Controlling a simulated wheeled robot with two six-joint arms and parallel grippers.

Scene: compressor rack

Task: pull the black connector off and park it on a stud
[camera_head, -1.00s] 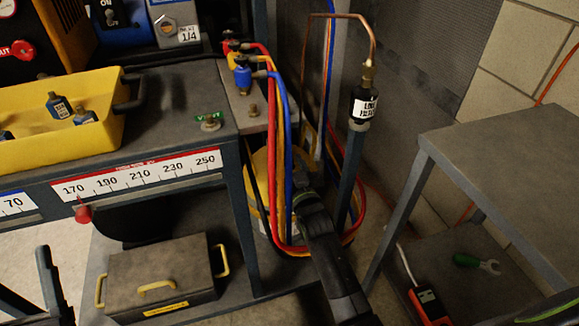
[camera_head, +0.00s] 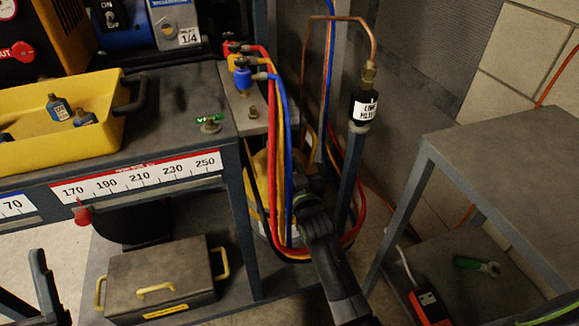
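I cannot make out a black connector for certain. A blue connector (camera_head: 242,76) and red and yellow connectors (camera_head: 233,52) sit on the grey plate (camera_head: 234,98), their hoses hanging down. A bare brass stud (camera_head: 253,112) stands on the plate's front part. Another brass fitting (camera_head: 210,126) stands beside the green VENT label on the bench. My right gripper (camera_head: 305,200) is low in front of the hoses, below the plate; its fingers are hidden by its dark wrist. My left gripper (camera_head: 24,278) is at the lower left edge, partly cut off, fingers apart, empty.
A yellow tray (camera_head: 110,110) with small bottles is on the bench. A grey table (camera_head: 510,160) stands at right. A lidded case (camera_head: 160,270) lies on the lower shelf.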

